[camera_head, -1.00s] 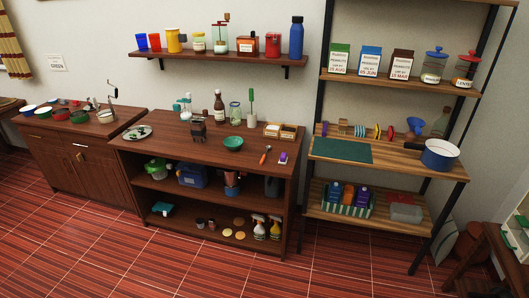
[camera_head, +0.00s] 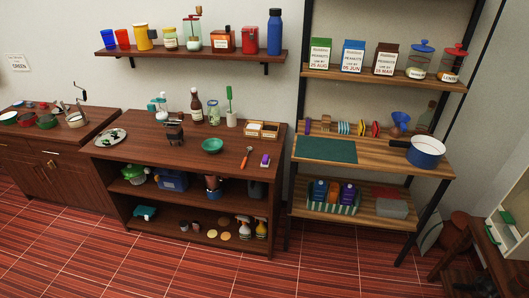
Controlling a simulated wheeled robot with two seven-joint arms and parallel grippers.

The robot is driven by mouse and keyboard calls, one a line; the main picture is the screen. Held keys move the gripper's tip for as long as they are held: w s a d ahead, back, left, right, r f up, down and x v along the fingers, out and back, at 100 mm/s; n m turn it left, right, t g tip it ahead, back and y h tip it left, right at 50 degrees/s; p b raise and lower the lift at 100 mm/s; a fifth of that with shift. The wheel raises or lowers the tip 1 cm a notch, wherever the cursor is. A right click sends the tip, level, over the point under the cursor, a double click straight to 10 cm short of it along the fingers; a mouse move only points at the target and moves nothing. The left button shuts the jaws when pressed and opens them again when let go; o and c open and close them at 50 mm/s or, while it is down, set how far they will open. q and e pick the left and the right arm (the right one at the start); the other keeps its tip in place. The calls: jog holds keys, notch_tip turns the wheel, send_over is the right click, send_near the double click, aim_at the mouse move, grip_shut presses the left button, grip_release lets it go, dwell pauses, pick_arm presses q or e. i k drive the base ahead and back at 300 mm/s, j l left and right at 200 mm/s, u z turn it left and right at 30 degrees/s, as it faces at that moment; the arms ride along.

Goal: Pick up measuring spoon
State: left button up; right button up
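No thing in view can be named a measuring spoon with certainty. A small tool with an orange handle and a greyish head (camera_head: 246,158) lies near the right end of the brown wooden counter (camera_head: 180,150). It is too small to tell what kind of tool it is. A small purple and white item (camera_head: 265,160) lies to its right, and a green bowl (camera_head: 212,145) stands to its left. Neither of my grippers shows in the head view.
A dark jar-like object (camera_head: 175,133), bottles and a divided wooden box (camera_head: 263,130) stand on the counter. To the right, a shelf rack holds a green mat (camera_head: 325,150) and a blue pot (camera_head: 425,152). Red tiled floor (camera_head: 150,265) lies open in front.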

aim_at(249, 148)
jog(key=i+j+z, duration=0.5)
jog(key=j+z, duration=0.25)
jog(key=j, duration=0.15)
jog(key=i+j+z, duration=0.25)
jog(key=j+z, duration=0.15)
jog(key=j, duration=0.15)
jog(key=k+j+z, duration=0.1)
jog(key=k+j, duration=0.05)
jog(key=j, duration=0.1)
